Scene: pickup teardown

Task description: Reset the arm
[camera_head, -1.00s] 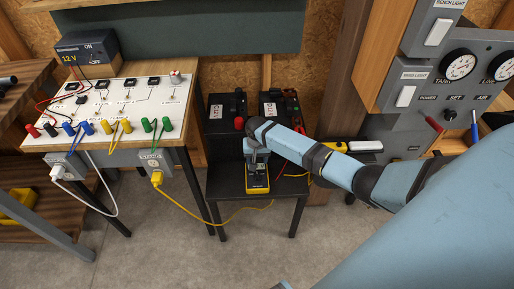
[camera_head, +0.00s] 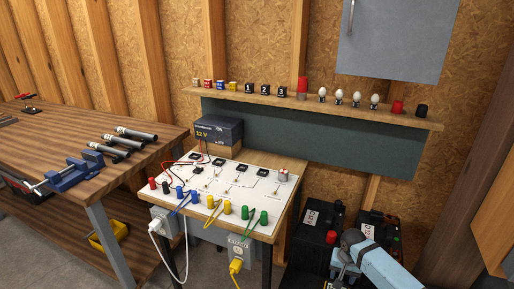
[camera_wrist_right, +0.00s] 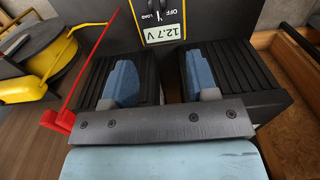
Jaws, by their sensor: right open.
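My right arm shows at the bottom right of the head view, with its blue gripper (camera_head: 346,264) in front of the two black batteries. In the right wrist view its two blue fingers (camera_wrist_right: 162,80) stand apart, with a gap between them. They are over a black ribbed tester (camera_wrist_right: 250,70) whose display reads 12.7 V. I cannot tell whether the fingers touch it. My left gripper is not in view.
A white-topped test panel (camera_head: 222,193) with coloured terminals and a 12 V supply (camera_head: 218,132) is left of my arm. A wooden workbench (camera_head: 75,150) carries a blue vise (camera_head: 75,172). A shelf (camera_head: 300,104) holds small parts. In the wrist view, a red lead (camera_wrist_right: 65,118) lies left of the fingers.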

